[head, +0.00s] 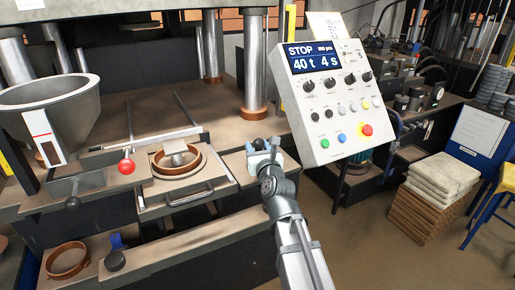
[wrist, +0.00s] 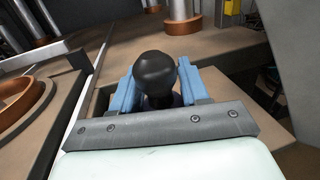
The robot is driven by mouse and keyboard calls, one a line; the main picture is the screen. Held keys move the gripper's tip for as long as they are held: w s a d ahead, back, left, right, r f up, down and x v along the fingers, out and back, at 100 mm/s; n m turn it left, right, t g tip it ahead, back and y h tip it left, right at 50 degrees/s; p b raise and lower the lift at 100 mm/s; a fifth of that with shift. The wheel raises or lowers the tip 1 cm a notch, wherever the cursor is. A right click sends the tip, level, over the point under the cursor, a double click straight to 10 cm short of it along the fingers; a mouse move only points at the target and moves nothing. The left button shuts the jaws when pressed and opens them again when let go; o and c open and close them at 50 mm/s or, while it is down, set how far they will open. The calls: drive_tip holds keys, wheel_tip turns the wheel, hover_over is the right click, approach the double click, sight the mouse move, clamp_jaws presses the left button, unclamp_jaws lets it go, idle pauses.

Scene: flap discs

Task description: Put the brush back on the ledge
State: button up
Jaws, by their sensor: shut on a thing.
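My gripper (head: 262,152) is at the right end of the press front, with its blue fingers shut on the brush. The brush (head: 258,144) shows only as a dark rounded knob. In the wrist view the black knob of the brush (wrist: 155,70) stands up between the blue fingers of my gripper (wrist: 158,92); its lower part and any bristles are hidden. A brown ledge (head: 234,164) lies at the gripper, right of the drawer. I cannot tell whether the brush touches it.
A control panel (head: 322,95) hangs close to the right of my gripper. Left of it are a drawer with a round mould (head: 180,165), a red knob (head: 126,167) and a metal hopper (head: 50,105). A press column (head: 254,65) stands behind.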

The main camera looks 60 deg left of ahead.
drive_tip(key=shift+f, duration=0.1)
drive_tip(key=o, duration=1.1)
drive_tip(key=shift+c, duration=0.2)
drive_tip(key=v, duration=1.2)
